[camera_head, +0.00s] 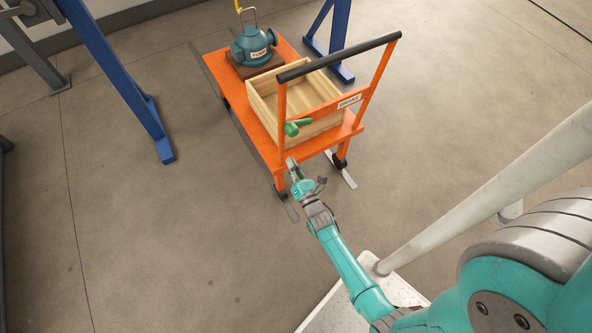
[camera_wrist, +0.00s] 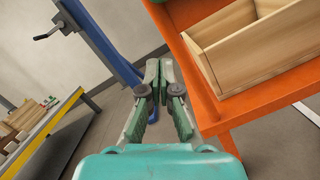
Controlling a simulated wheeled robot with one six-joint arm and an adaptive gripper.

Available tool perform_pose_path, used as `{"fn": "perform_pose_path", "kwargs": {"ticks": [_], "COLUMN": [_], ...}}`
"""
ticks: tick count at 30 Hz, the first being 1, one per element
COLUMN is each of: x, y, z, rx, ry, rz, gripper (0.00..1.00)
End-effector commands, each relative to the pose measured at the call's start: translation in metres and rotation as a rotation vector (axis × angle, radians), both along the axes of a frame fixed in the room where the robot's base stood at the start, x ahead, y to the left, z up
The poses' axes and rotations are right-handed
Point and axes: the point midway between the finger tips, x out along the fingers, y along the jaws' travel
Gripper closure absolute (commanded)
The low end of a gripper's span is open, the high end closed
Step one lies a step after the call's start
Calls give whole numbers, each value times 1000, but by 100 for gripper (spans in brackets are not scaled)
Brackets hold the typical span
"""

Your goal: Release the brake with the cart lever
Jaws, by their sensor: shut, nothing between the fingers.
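An orange cart (camera_head: 271,123) with a black push handle (camera_head: 339,57) stands on the floor. A green lever (camera_head: 297,127) is mounted at its near left upright, and a label reading BRAKE (camera_head: 349,101) is on the crossbar. My gripper (camera_head: 292,167) is just below the lever, by the cart's near left corner, and looks apart from the lever. In the wrist view my gripper (camera_wrist: 159,75) is shut and empty, left of the orange cart post (camera_wrist: 190,60). Only a sliver of green shows at the wrist view's top edge, so the lever is mostly hidden there.
A wooden crate (camera_head: 262,88) and a teal pump (camera_head: 252,42) on a dark block ride on the cart. Blue stand legs (camera_head: 128,95) rise at left and behind. Grey rails (camera_head: 234,115) run beneath the cart. A yellow-edged table (camera_wrist: 48,128) shows in the wrist view.

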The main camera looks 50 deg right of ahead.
Motion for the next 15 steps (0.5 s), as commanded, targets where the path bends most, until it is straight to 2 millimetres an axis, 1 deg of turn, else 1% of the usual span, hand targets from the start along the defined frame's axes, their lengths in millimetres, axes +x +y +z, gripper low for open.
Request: {"fn": "perform_pose_path", "kwargs": {"ticks": [1, 3, 9, 15], "x": [9, 19, 47, 41], "y": [-3, -8, -18, -30], "z": [2, 4, 9, 31], "rx": [-1, -1, -1, -1], "ry": [-1, -2, -1, -1], "rz": [0, 0, 0, -1], "gripper": [100, 100, 100, 100]}}
